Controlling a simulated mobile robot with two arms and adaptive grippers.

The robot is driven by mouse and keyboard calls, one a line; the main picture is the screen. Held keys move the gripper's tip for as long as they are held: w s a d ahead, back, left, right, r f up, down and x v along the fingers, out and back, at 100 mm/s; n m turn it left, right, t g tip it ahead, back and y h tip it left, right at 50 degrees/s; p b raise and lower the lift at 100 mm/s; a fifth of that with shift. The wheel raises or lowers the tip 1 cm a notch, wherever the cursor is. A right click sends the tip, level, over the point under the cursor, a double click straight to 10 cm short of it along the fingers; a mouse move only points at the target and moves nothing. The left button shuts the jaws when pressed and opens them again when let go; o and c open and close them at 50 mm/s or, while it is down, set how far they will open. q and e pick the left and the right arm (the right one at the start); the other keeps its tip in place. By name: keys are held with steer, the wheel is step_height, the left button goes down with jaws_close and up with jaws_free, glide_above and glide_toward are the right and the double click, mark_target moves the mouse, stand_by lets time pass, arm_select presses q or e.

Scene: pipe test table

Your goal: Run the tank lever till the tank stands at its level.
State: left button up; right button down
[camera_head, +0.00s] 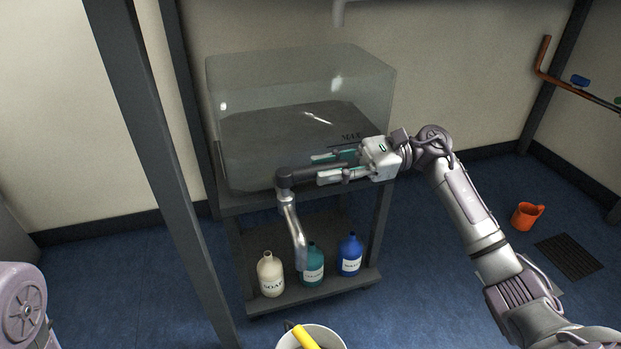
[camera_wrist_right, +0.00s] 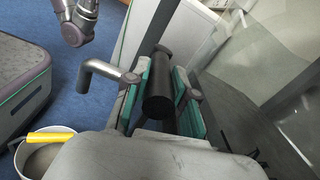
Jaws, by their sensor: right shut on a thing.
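The clear tank (camera_head: 300,75) stands on a dark cart, with a MAX mark and line (camera_head: 350,136) low on its right side. Its lower part looks dark with a few bright glints; I cannot tell exactly where any liquid surface lies. The tank lever (camera_head: 298,176) is a dark bar joined to a bent metal spout below the tank's front edge. My right gripper (camera_head: 322,167) is shut on the lever bar. In the right wrist view the round black lever end (camera_wrist_right: 158,103) sits between the teal pads. My left gripper is not in view.
A metal outlet (camera_head: 338,12) hangs above the tank. Soap (camera_head: 270,275), teal (camera_head: 312,266) and blue (camera_head: 350,256) bottles stand on the cart's lower shelf. A white bucket (camera_head: 332,334) with something yellow is in front. An orange jug (camera_head: 527,215) stands on the floor at right.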

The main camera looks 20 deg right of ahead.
steer(key=c, duration=0.9)
jaws_free()
steer(key=shift+c, duration=0.2)
steer(key=d, duration=1.2)
steer(key=shift+s, duration=0.4)
